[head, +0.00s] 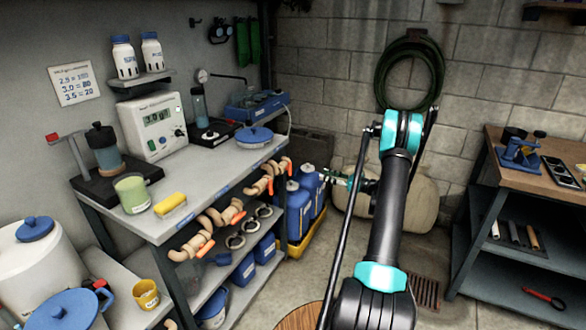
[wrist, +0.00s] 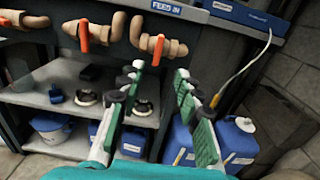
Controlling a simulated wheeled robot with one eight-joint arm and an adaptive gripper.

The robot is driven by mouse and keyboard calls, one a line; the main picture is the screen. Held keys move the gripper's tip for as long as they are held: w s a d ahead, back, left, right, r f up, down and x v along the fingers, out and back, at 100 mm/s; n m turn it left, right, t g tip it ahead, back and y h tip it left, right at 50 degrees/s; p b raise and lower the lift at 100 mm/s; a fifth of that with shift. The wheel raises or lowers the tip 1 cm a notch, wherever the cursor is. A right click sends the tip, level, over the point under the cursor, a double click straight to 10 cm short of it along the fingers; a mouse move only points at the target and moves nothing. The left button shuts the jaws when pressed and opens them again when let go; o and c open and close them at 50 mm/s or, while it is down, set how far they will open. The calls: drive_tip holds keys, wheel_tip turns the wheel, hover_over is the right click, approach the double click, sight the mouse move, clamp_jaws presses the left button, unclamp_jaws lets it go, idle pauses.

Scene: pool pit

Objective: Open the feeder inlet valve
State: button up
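The "FEED IN" label (wrist: 178,6) is on the bench's front edge in the wrist view. Below it is a tan pipe valve (wrist: 172,47) with an orange lever (wrist: 157,48). The lever stands near upright, across the roughly level pipe. In the head view, valves with orange levers line the bench front, the rightmost one (head: 286,164) near the blue canisters; their labels are too small to read there. My gripper (wrist: 159,72) is open and empty, its green-padded fingers apart below the lever, with no visible contact. In the head view my gripper (head: 334,178) is small, right of the bench.
Another orange-levered valve (wrist: 84,36) is to the left. Blue canisters (wrist: 215,140) stand beyond my right finger. A shelf (wrist: 65,100) with fittings lies below the valves. A white cable (wrist: 240,70) hangs at right. A tool bench (head: 545,150) stands far right.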

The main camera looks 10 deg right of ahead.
sight(289, 168)
drive_tip(key=x, duration=1.7)
drive_tip(key=shift+a, duration=0.1)
clamp_jaws()
